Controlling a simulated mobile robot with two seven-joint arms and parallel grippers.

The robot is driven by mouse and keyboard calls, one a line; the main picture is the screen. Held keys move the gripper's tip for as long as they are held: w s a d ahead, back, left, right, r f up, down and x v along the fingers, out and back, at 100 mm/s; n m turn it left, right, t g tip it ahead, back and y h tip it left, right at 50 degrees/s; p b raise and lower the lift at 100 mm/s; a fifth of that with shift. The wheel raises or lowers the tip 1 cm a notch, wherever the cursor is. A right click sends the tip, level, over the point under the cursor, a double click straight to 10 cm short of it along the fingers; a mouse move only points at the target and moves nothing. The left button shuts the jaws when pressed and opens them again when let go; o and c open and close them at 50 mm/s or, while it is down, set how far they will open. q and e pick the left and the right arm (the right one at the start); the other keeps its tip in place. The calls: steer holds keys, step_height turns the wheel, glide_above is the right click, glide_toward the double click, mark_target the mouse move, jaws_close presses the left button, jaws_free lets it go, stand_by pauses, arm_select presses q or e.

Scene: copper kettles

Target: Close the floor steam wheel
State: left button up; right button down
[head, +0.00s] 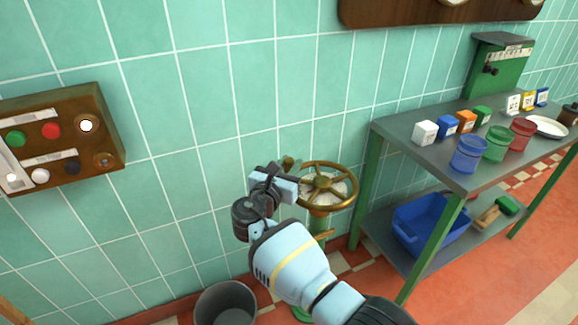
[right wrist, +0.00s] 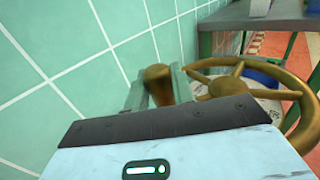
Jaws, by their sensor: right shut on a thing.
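The brass steam wheel (head: 347,201) stands on a green floor post beside the tiled wall, with a pale dial behind its spokes. A brass knob (head: 289,162) sits at the left side of its rim. My right gripper (head: 286,172) is at that knob and shut on it. In the right wrist view, the knob (right wrist: 157,73) stands between the two fingers, with the wheel (right wrist: 222,86) to the right. The gripper hides part of the wheel's left edge. My left gripper is not in view.
A green-legged metal table (head: 396,132) with jars and coloured boxes stands right of the wheel. A blue bin (head: 430,228) is on its lower shelf. A grey bucket (head: 226,305) stands on the floor at lower left. A button panel (head: 75,125) is on the left wall.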

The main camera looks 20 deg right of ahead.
steer(key=c, duration=1.3)
jaws_free()
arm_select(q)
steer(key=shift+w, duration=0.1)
arm_select(e)
steer(key=shift+o, duration=0.3)
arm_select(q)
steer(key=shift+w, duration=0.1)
arm_select(e)
steer(key=shift+s+a, duration=0.2)
steer(key=shift+a, duration=0.05)
steer(key=p+v, duration=0.1)
steer(key=v, duration=0.5)
steer(key=shift+r+p, duration=0.15)
steer(key=shift+p, duration=0.2)
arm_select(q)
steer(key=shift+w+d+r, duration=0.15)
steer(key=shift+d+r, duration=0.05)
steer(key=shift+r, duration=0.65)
arm_select(e)
steer(key=shift+s+a, duration=0.35)
steer(key=shift+s, duration=0.1)
